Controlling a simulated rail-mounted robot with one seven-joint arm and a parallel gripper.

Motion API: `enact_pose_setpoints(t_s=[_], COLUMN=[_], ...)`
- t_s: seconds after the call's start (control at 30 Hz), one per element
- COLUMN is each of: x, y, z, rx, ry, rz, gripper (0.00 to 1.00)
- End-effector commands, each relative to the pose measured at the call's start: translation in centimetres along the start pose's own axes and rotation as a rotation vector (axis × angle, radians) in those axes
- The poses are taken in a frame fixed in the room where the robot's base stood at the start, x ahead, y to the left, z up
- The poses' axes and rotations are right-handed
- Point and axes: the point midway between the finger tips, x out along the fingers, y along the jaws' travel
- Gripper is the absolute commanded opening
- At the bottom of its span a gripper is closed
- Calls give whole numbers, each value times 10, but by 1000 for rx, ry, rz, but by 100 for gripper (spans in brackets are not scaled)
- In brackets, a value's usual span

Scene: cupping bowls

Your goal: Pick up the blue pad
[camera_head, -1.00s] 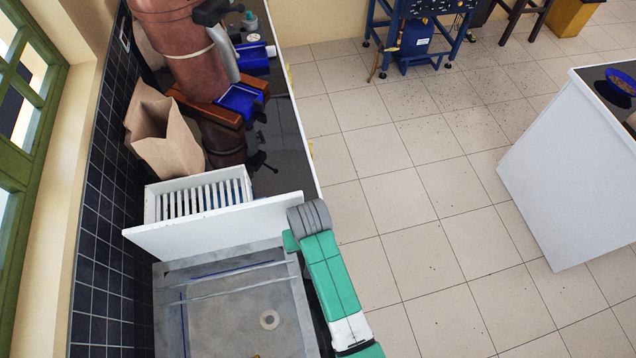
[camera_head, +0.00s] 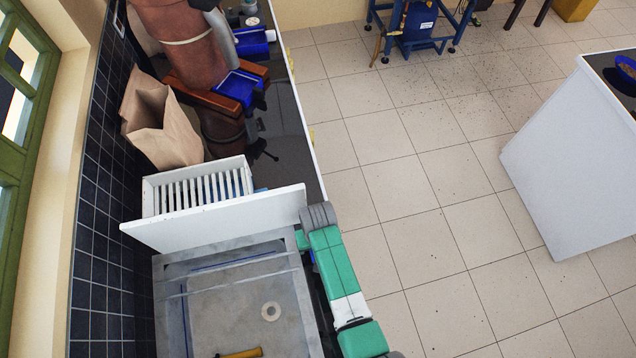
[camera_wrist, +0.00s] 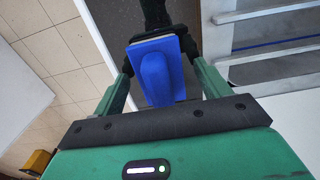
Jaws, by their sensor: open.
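The blue pad (camera_wrist: 158,70) shows in the wrist view as a blue block with a raised rounded grip on a flatter base. My gripper (camera_wrist: 160,48) is open, with a dark finger on each side of the pad. The pad lies between the fingers in the picture; I cannot tell whether either finger touches it. In the head view my green and grey arm reaches beside the sink, and the gripper's fingers are hidden. Only a small blue patch shows by the arm there, and I cannot tell if it is the pad.
A grey sink (camera_head: 230,305) with a yellow-handled thing (camera_head: 240,353) lies left of my arm. A white panel (camera_head: 215,222) and a white slatted rack (camera_head: 160,197) stand behind it. A paper bag (camera_head: 165,135) and a brown machine (camera_head: 180,50) are farther back.

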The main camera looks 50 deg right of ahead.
Motion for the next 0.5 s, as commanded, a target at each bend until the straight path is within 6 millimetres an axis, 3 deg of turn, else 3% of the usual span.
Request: enact_pose_setpoints(t_s=[0.17, 0.4, 0.5], x=[0, 0, 0], y=[0, 0, 0], z=[0, 0, 0], rx=[0, 0, 0], ry=[1, 1, 1], rz=[0, 0, 0], gripper=[75, 28, 27])
